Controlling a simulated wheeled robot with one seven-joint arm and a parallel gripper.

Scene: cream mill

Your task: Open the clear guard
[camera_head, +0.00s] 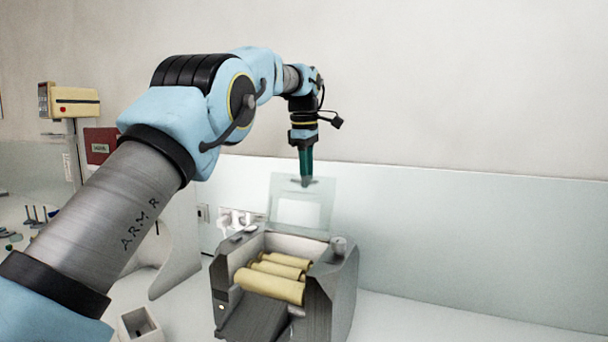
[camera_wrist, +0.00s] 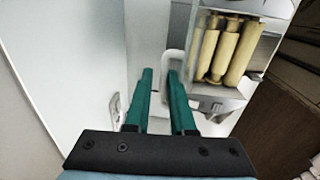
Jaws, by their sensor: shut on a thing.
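The clear guard (camera_head: 300,212) is a see-through panel standing raised, near upright, at the back of the grey mill (camera_head: 335,297). The yellow rollers (camera_head: 270,285) lie uncovered in front of it; they also show at the upper right of the wrist view (camera_wrist: 228,50). My gripper (camera_head: 305,182) points down at the guard's top edge, its green fingers shut on the guard's handle. In the wrist view my gripper (camera_wrist: 161,74) has its fingertips a little apart, with a pale looped bar beside the right one. The exact contact between the fingers is hard to see.
A pale wall panel (camera_head: 470,225) stands close behind the mill. A small open box (camera_head: 140,326) sits to its front left. A yellow device on a post (camera_head: 74,101) and a red box (camera_head: 101,145) stand at the far left. The bench right of the mill is clear.

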